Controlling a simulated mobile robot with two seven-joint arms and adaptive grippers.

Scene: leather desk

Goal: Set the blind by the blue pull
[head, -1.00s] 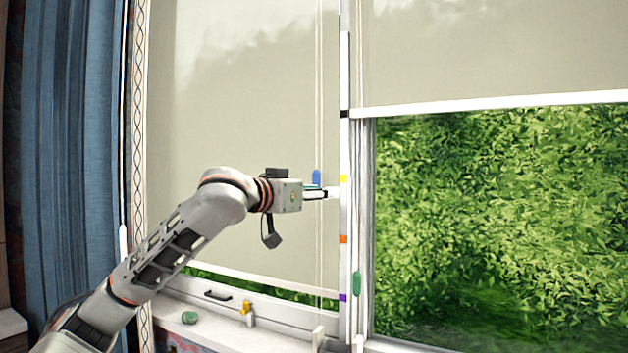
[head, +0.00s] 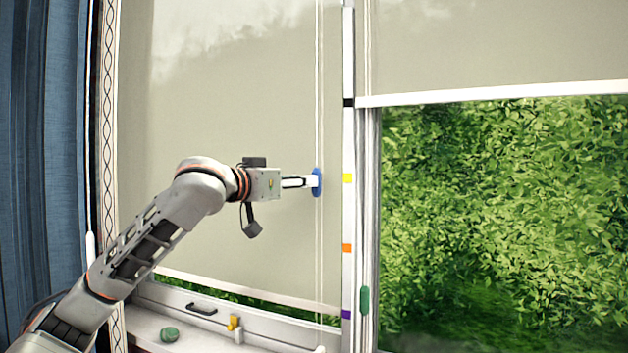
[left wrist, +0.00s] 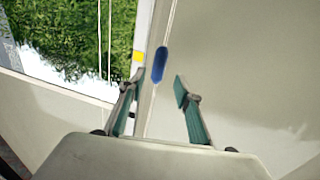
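The blue pull (head: 317,183) hangs on a cord in front of the left blind (head: 230,120), about level with the yellow mark (head: 347,178) on the post. The left blind is low, with its bottom rail (head: 250,291) just above the sill. My left gripper (head: 312,182) is at the pull in the head view, fingertips overlapping it. In the left wrist view the gripper (left wrist: 161,84) is open, and the blue pull (left wrist: 160,65) shows at the gap between the fingertips, nearer the left finger. Contact cannot be told. My right gripper is not in view.
The post also has black (head: 349,103), orange (head: 347,248) and purple (head: 346,314) marks. A green pull (head: 365,300) hangs by the raised right blind (head: 490,45). A blue curtain (head: 45,150) hangs at left.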

